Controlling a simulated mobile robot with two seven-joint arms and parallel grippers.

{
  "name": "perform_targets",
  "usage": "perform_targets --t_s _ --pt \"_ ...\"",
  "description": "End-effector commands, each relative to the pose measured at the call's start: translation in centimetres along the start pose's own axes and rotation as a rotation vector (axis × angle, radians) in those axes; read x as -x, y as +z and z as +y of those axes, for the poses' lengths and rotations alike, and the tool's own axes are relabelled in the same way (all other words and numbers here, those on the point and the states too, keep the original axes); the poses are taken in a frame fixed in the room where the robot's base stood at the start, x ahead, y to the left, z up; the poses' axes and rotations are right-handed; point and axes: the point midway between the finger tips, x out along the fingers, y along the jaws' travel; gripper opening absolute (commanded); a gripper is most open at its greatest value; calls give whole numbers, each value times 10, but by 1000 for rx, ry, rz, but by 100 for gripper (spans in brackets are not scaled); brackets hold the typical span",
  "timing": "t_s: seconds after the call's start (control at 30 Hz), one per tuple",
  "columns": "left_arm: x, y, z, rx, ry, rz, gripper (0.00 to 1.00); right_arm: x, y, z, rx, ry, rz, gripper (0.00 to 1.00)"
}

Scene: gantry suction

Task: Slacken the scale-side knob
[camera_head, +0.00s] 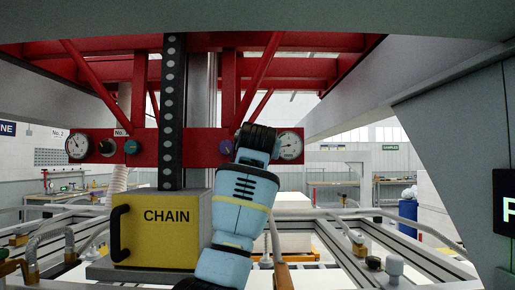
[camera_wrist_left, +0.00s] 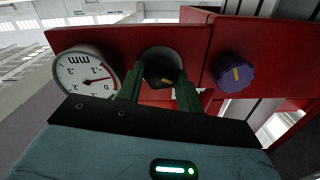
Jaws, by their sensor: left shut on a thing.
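In the left wrist view, a dark knob (camera_wrist_left: 157,72) with a yellow mark sits on the red panel, between a white dial scale marked mm (camera_wrist_left: 85,76) and a purple knob (camera_wrist_left: 234,75). My left gripper (camera_wrist_left: 161,74) has its two green fingers shut on this dark knob, one on each side. In the head view, my left gripper (camera_head: 258,140) reaches up to the panel between the purple knob (camera_head: 226,147) and the right dial (camera_head: 290,145), and it hides the dark knob. My right gripper is not in view.
A yellow CHAIN box (camera_head: 165,228) stands beside my arm, below the black chain strip (camera_head: 172,110). Red beams (camera_head: 110,60) pass overhead.

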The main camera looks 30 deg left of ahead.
Motion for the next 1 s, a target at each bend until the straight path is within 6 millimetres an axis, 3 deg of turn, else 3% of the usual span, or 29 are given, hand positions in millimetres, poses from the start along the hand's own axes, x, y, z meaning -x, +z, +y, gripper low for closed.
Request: perform_targets --t_s 0.3,0.77,0.8,0.93,1.0 --pt "0 -1 0 108 0 1 13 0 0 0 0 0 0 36" --pt "0 -1 0 120 -1 2 13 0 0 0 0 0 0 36" --pt "0 -1 0 120 -1 2 40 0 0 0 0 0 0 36" --pt "0 -1 0 120 0 2 57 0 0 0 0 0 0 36" --pt "0 -1 0 119 0 2 57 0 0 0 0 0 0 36"
